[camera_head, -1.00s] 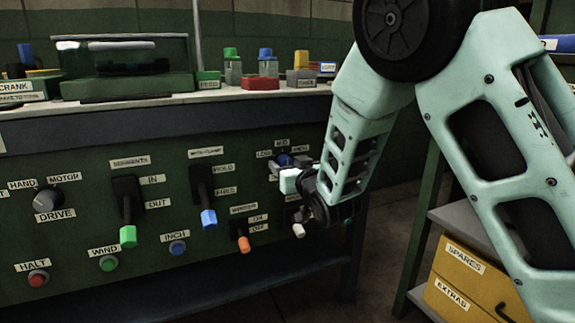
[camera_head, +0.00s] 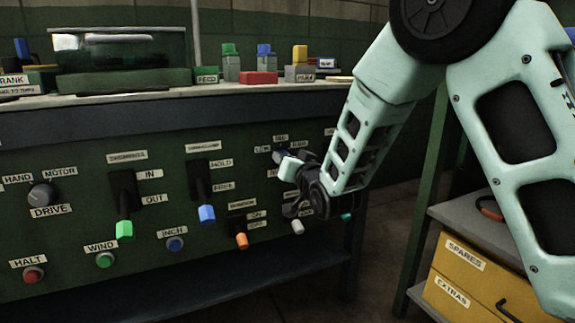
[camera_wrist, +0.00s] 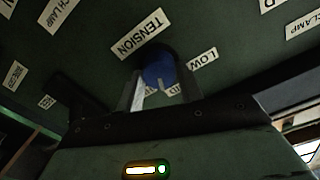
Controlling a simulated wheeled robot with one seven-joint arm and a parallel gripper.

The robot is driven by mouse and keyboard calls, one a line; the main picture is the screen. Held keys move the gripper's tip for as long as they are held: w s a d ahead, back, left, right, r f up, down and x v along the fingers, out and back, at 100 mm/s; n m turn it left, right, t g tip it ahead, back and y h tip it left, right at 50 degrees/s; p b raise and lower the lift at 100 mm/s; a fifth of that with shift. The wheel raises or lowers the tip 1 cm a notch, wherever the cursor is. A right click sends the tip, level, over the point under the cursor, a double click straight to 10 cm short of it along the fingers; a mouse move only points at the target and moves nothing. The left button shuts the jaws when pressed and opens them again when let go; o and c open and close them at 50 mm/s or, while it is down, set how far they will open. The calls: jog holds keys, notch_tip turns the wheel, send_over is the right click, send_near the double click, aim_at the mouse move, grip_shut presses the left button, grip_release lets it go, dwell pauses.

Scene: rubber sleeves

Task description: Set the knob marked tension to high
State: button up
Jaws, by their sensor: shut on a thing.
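The blue tension knob (camera_wrist: 159,71) sits on the dark green panel, beside the labels TENSION (camera_wrist: 141,34) and LOW (camera_wrist: 203,60) in the wrist view. My gripper (camera_wrist: 157,92) has a finger on each side of it and is shut on it. A pale pointer mark on the knob faces the bottom of the wrist view, towards a label mostly hidden by my gripper. In the head view, my gripper (camera_head: 283,160) covers most of the knob; LOW is left of it, a label above, another right. HIGH cannot be read in the wrist view.
Left of the tension knob are a blue-tipped lever (camera_head: 207,214), an orange-tipped switch (camera_head: 242,241) and a green-tipped lever (camera_head: 124,230). A white-tipped switch (camera_head: 297,227) sits just below my gripper. Yellow drawers (camera_head: 462,277) stand at the right.

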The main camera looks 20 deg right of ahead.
jog(key=m+b, duration=0.1)
jog(key=m, duration=0.4)
jog(key=shift+d+f+b, duration=0.1)
jog(key=shift+b, duration=0.25)
jog(key=shift+m, duration=0.4)
jog(key=o, duration=1)
jog(key=s+b, duration=0.4)
jog(key=s, duration=0.1)
jog(key=s+d+b, duration=0.1)
jog(key=s+b, duration=0.3)
jog(key=s, duration=0.2)
jog(key=s+d+b, duration=0.1)
jog(key=s+b, duration=0.3)
jog(key=s, duration=0.2)
jog(key=shift+s+d, duration=0.1)
jog(key=shift+s, duration=0.05)
